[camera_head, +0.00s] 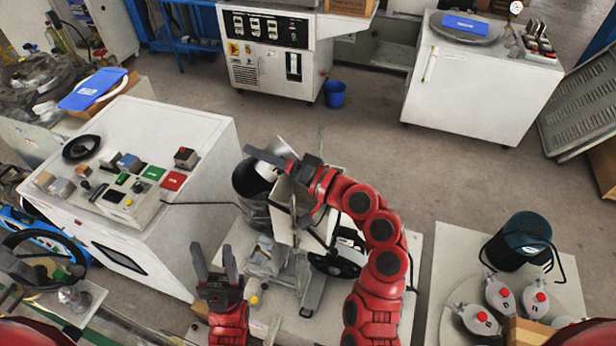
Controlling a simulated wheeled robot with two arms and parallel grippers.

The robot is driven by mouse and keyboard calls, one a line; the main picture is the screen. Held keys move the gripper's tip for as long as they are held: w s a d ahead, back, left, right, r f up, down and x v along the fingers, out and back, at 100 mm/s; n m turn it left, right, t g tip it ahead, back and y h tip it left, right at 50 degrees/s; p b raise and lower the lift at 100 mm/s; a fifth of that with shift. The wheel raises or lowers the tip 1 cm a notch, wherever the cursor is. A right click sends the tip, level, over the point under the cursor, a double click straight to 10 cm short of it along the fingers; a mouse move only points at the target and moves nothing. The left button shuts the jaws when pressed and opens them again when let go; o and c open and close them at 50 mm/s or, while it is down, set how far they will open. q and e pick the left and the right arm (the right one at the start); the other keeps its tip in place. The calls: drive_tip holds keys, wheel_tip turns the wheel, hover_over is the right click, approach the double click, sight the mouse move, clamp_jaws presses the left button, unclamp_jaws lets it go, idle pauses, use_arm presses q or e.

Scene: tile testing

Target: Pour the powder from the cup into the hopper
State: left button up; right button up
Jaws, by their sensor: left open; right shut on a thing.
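My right gripper (285,163) is over the machine in the middle, shut on a pale grey cup (284,148). The cup appears tilted and is partly hidden by the fingers. A pale angular metal part (283,208) of the machine is below the gripper. I cannot tell for sure which of these is the hopper. No powder can be made out. My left gripper (214,262) is open and empty, lower left of the machine, its fingers pointing up the picture.
A white control cabinet (205,150) with buttons stands left of the machine. A pale table (440,300) at lower right bears a black pot (520,243) and several red-capped containers (500,293). Open floor (400,175) lies behind, with a blue bin (334,93).

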sight(274, 168)
drive_tip(key=shift+s+r+m+p, duration=0.25)
drive_tip(key=shift+r+m+p, duration=0.2)
drive_tip(key=shift+r, duration=0.15)
drive_tip(key=shift+d+r+m+y, duration=0.1)
drive_tip(key=shift+m+y, duration=0.15)
drive_tip(key=shift+y, duration=0.05)
drive_tip(key=shift+w+r+m+t+p, duration=0.15)
drive_tip(key=shift+w+m+t+p, duration=0.15)
drive_tip(key=shift+m+p, duration=0.3)
wheel_tip(274, 168, down, 6)
drive_tip(key=w+d+m+t+b, duration=0.1)
drive_tip(key=d+m+b, duration=0.1)
drive_tip(key=b, duration=0.4)
drive_tip(key=shift+m+t+y, duration=0.3)
drive_tip(key=shift+m+y, duration=0.1)
